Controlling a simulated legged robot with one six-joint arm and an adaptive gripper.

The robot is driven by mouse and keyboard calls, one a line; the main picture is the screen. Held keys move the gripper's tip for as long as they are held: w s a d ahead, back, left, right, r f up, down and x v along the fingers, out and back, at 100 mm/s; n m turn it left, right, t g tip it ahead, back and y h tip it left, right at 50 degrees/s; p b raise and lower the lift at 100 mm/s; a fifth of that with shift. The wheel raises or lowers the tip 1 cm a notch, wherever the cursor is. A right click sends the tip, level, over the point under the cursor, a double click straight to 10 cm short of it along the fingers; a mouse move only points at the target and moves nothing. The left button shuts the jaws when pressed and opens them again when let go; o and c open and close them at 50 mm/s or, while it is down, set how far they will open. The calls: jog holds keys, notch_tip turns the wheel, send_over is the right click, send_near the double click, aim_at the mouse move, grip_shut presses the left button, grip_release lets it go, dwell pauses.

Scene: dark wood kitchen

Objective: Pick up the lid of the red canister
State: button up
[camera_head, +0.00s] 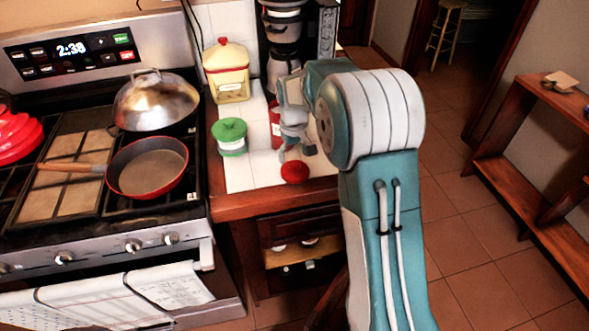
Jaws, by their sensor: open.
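A red canister (275,124) stands on the white-tiled counter, mostly hidden behind my gripper. A round red piece that looks like a lid (295,172) shows near the counter's front edge, apart from the canister in the picture. My gripper (296,153) points down with its fingers spread, just above and behind the red lid in the picture. Nothing shows between the fingers. I cannot tell whether a fingertip touches the lid.
A green-lidded canister (230,137) stands left of my gripper. A cream canister with a red-trimmed lid (227,72) and a coffee maker (284,35) stand behind. The stove (75,205) with pans is at the left. Bare tile (240,178) lies at the counter's front left.

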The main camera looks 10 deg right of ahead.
aim_at(294, 163)
notch_tip(294, 163, down, 4)
jog(key=shift+r, duration=0.1)
jog(key=c, duration=1.1)
jog(key=shift+o, duration=0.2)
